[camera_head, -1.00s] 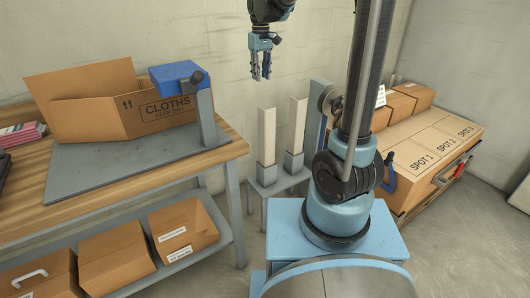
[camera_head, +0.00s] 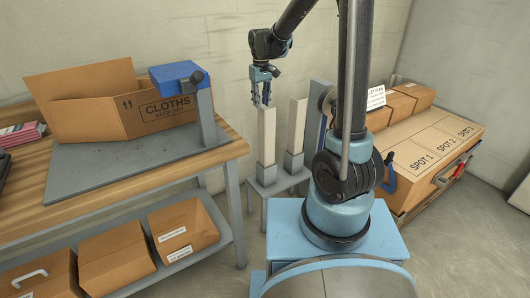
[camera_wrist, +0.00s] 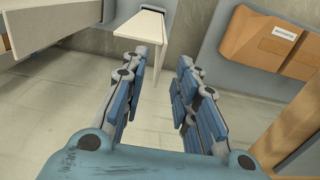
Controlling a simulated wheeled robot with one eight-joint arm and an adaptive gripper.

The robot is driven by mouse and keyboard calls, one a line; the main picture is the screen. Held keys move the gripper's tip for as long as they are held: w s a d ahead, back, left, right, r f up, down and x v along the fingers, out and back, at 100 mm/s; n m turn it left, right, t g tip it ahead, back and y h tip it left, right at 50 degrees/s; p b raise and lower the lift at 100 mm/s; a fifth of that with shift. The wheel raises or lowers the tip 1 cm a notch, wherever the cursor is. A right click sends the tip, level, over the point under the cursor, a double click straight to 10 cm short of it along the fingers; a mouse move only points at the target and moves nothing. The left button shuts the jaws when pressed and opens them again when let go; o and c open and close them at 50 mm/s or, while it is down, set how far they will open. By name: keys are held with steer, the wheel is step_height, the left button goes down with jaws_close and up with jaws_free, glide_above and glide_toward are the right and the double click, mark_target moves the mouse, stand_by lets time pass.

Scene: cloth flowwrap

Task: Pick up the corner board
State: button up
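Two pale corner boards stand upright in grey holders on a low grey stand: the left board (camera_head: 267,137) and the right board (camera_head: 298,124). My gripper (camera_head: 261,102) points down at the top end of the left board. In the wrist view a pale corner board (camera_wrist: 143,25) shows its L-shaped end just beyond the spread fingertips (camera_wrist: 157,62). The gap between the fingers is empty, so my gripper is open. I cannot tell whether a finger touches the board.
A workbench (camera_head: 105,198) at left bears an open cloths box (camera_head: 95,100) and a blue-topped post (camera_head: 178,75). Brown bins (camera_head: 184,229) sit on its lower shelf. At right is a large carton (camera_head: 425,150) with marked spots. The wall stands close behind the boards.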

mark_target(261, 111)
steer(key=shift+f, duration=2.6)
jaws_close()
